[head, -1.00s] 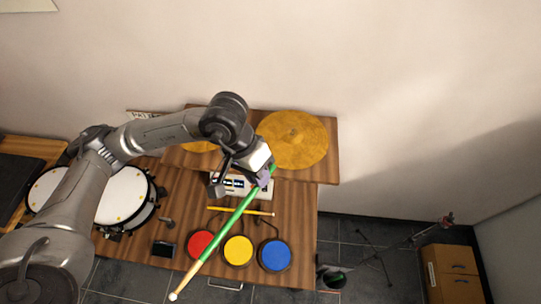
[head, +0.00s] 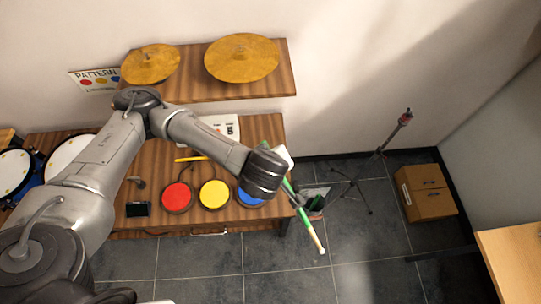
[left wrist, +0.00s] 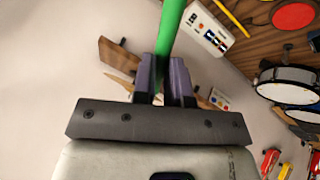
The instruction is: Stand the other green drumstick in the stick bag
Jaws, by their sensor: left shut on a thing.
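My left gripper is shut on a green drumstick (head: 305,222), and its fingers (left wrist: 162,82) close around the stick in the left wrist view. I cannot tell how far the held stick is above the bag. My right gripper is not in view.
The wooden table (head: 262,128) carries red (head: 177,196), yellow (head: 214,194) and blue (head: 247,198) pads. A thin stand (head: 366,180) rises behind the bag. The floor in front is clear.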

